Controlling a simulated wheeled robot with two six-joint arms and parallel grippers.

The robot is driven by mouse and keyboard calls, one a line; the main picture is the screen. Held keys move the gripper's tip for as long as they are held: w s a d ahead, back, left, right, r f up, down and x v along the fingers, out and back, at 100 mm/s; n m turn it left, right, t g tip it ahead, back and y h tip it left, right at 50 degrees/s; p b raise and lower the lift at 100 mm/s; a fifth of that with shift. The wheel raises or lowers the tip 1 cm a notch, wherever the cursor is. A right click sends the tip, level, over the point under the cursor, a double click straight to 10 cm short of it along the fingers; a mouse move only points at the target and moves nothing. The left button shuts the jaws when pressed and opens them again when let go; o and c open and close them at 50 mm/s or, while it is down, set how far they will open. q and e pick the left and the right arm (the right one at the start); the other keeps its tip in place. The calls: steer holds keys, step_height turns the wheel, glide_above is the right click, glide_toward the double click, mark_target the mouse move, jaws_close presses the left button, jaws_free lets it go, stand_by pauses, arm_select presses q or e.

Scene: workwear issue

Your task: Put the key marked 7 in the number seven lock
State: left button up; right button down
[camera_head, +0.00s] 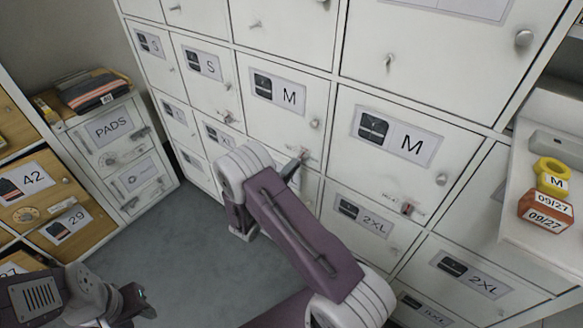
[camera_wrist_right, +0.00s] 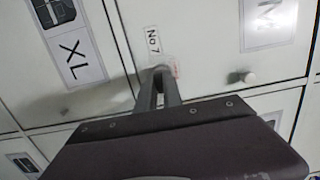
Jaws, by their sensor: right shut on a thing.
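My right gripper (camera_head: 301,156) reaches to the lower edge of a white locker door (camera_head: 285,105) labelled M. In the right wrist view its fingers (camera_wrist_right: 160,74) are closed together at the door face, just below a "No 7" label (camera_wrist_right: 153,41). The key between the fingertips is mostly hidden, and its number cannot be read. A faint reddish mark shows beside the tips. The lock is hidden behind the fingertips, so I cannot tell how far the key is in. My left gripper (camera_head: 138,302) is low at the left, away from the lockers; its opening is unclear.
A round door knob (camera_wrist_right: 247,77) is right of the fingers. Another lock with a red tag (camera_head: 407,208) is on the larger M door. Grey floor (camera_head: 170,240) is clear.

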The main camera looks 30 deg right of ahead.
steer(key=shift+w+d+p, duration=0.2)
steer(key=shift+d+p, duration=0.15)
steer(key=shift+d, duration=0.05)
stand_by(0.9)
stand_by(0.5)
